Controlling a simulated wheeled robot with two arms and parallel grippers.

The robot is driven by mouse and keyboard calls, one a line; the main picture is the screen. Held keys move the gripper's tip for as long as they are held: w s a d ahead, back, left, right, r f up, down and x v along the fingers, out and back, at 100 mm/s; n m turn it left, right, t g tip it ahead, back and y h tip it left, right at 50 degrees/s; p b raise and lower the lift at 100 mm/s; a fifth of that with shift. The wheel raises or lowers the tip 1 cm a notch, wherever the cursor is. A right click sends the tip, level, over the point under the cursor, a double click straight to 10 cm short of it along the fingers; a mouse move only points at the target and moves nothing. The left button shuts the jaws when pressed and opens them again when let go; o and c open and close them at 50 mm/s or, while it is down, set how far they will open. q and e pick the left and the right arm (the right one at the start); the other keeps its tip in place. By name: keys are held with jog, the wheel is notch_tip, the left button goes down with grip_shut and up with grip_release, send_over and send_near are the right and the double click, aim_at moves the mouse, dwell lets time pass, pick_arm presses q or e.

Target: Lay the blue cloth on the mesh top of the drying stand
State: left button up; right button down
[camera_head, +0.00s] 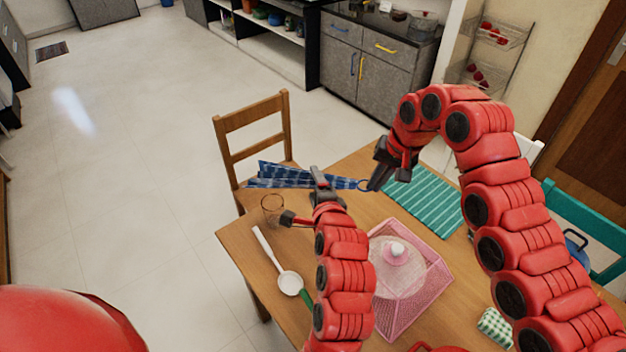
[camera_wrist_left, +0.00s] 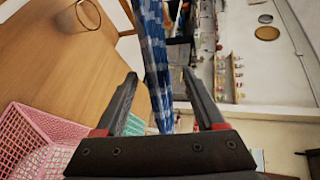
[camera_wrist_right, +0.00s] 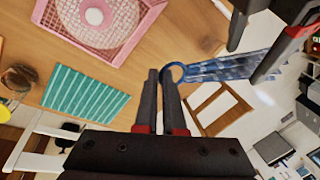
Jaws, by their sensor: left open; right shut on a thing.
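The blue cloth (camera_head: 278,176) is patterned with lighter stripes and has a blue ring (camera_head: 364,185) at its right end. My right gripper (camera_head: 375,182) is shut on that ring, clear in the right wrist view (camera_wrist_right: 174,72). The cloth stretches left from it above the table's far edge. My left gripper (camera_head: 320,182) is open, with the cloth (camera_wrist_left: 156,60) passing between its fingers in the left wrist view. A pink mesh stand (camera_head: 428,285), seemingly the drying stand, is on the table near my arms.
A teal striped mat (camera_head: 425,205) lies on the wooden table (camera_head: 262,255) behind the stand. A wooden chair (camera_head: 250,118) stands behind the cloth. A checked cloth (camera_head: 495,327) is at the right.

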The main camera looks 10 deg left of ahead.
aim_at(314, 183)
pick_arm(q)
jog(key=shift+x, duration=1.55)
grip_shut()
pick_arm(e)
jog(key=c, duration=0.9)
grip_release()
jog(key=shift+c, duration=0.2)
jog(key=v, duration=1.2)
